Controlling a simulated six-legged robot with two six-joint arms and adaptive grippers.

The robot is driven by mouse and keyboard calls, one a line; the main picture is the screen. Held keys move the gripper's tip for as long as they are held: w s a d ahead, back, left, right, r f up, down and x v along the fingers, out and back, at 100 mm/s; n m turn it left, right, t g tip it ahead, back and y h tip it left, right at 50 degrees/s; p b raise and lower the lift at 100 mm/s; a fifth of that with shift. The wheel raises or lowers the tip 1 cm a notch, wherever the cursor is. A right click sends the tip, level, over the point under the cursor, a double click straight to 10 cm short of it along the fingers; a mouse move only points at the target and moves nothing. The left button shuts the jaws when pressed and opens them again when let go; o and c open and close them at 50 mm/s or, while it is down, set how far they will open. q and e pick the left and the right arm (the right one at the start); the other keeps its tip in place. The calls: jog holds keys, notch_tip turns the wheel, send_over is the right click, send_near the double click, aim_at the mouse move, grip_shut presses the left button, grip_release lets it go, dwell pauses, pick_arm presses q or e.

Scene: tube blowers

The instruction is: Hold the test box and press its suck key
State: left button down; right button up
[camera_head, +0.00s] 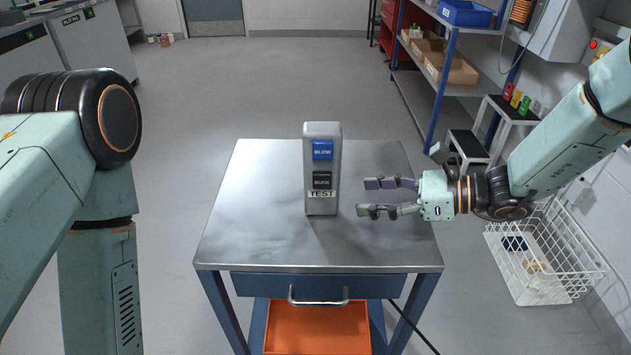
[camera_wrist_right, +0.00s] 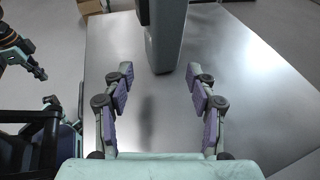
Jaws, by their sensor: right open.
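The test box (camera_head: 322,205) is a tall grey box standing upright on the steel-topped table (camera_head: 260,230). It has a blue BLOW key (camera_head: 322,149) at the top, a black key (camera_head: 322,180) below it and a TEST label under that. My right gripper (camera_head: 372,197) is open and empty, to the right of the box and pointing at it, with a gap between. In the right wrist view the box (camera_wrist_right: 165,40) stands beyond the spread fingers (camera_wrist_right: 158,80). My left arm shows at the left of the head view; its gripper is not in view there.
The table has a drawer with a handle (camera_head: 318,300) and an orange bin (camera_head: 318,330) below. A white wire basket (camera_head: 545,265) stands on the floor to the right. A shelf unit (camera_head: 440,85) and step stool are behind it. The tabletop around the box is clear.

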aim_at(327, 198)
jog(key=b+x, duration=0.1)
jog(key=x, duration=0.3)
jog(key=b+x, duration=0.2)
jog(key=x, duration=0.2)
jog(key=shift+d+f+b, duration=0.1)
jog(key=shift+f+b, duration=0.15)
jog(key=shift+b, duration=0.05)
jog(key=shift+x, duration=0.8)
jog(key=shift+w+r, duration=0.1)
jog(key=shift+w, duration=0.05)
jog(key=shift+c, duration=0.2)
jog(key=c, duration=1.1)
jog(key=shift+c, duration=0.2)
dwell(0.9)
